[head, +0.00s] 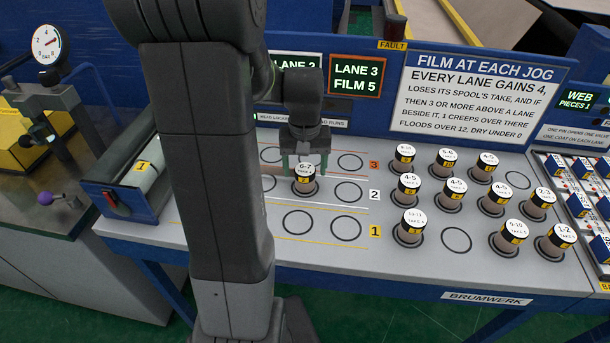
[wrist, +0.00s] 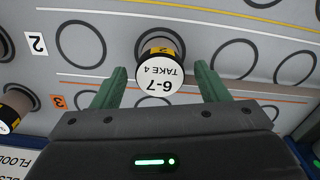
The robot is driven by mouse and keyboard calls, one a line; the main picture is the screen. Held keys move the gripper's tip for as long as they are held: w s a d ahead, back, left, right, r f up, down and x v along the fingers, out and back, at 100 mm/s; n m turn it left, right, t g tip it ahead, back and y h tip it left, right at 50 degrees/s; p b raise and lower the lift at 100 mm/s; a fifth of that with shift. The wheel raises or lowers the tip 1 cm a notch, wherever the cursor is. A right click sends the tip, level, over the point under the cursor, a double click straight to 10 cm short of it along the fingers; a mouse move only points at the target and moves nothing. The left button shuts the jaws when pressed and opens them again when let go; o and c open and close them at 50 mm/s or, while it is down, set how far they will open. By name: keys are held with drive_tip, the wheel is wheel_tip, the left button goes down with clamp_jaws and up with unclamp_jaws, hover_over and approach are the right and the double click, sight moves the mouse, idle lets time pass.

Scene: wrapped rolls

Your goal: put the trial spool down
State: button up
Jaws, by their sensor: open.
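The trial spool (head: 305,181), with a white top marked "6-7 TAKE 4" and a yellow-black band, stands upright at a ring in the lane marked 2. In the wrist view the spool (wrist: 158,70) has the dark ring around its base. My gripper (head: 304,163) is above and behind the spool in the head view. In the wrist view my gripper (wrist: 160,80) has its green fingers apart, one on each side of the spool's top, with visible gaps. The ring's far part is partly hidden.
Empty rings (head: 348,192) flank the spool in its lane. Several other labelled spools (head: 453,195) stand to the right. A sign (head: 357,78) reads "LANE 3 FILM 5". A rules board (head: 462,98) stands behind. A roller unit (head: 145,170) is at the left.

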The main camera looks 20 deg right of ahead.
sight(305, 169)
wheel_tip(305, 169, up, 8)
drive_tip(key=shift+r, duration=0.1)
idle(0.4)
